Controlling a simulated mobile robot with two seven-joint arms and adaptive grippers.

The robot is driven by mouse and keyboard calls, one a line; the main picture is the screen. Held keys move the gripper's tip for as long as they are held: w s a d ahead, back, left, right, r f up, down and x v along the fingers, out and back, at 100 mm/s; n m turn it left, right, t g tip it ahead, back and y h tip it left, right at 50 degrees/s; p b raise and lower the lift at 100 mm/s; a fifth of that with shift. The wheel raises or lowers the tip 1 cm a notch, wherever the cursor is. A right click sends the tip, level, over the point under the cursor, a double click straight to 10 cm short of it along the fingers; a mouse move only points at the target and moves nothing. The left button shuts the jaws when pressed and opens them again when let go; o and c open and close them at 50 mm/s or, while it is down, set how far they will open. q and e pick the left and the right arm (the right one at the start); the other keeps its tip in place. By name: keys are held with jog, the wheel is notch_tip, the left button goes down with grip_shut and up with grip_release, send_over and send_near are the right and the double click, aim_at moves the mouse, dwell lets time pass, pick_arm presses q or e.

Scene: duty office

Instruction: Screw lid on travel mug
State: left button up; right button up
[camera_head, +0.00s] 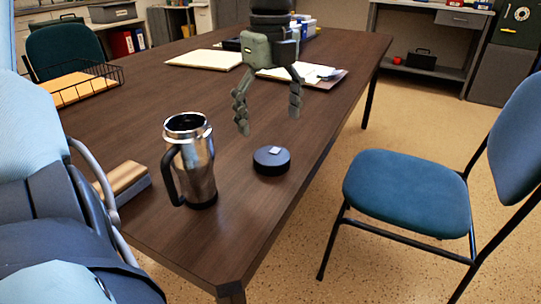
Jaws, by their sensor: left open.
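The travel mug (201,169) is shiny steel with a black handle on its left side and a dark base. It stands upright on the dark wooden table, and its top is open with no lid on it. The lid (271,163), a low black disc with a small light tab on top, lies flat on the table to the right of the mug, apart from it. My left gripper (268,122) points down with its fingers spread, empty, above and beyond the lid. My right gripper is not in view.
A tan and grey block (123,181) lies left of the mug. A wire tray (84,86) with an orange folder, papers and a clipboard (330,79) are farther back. A blue chair (409,192) stands beyond the table's right edge. The table around the lid is clear.

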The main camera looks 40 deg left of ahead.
aim_at(271, 155)
pick_arm(q)
jog(key=shift+f, duration=1.3)
jog(key=shift+f, duration=0.1)
jog(key=f, duration=0.5)
jog(key=shift+w, duration=0.2)
jog(key=c, duration=1.1)
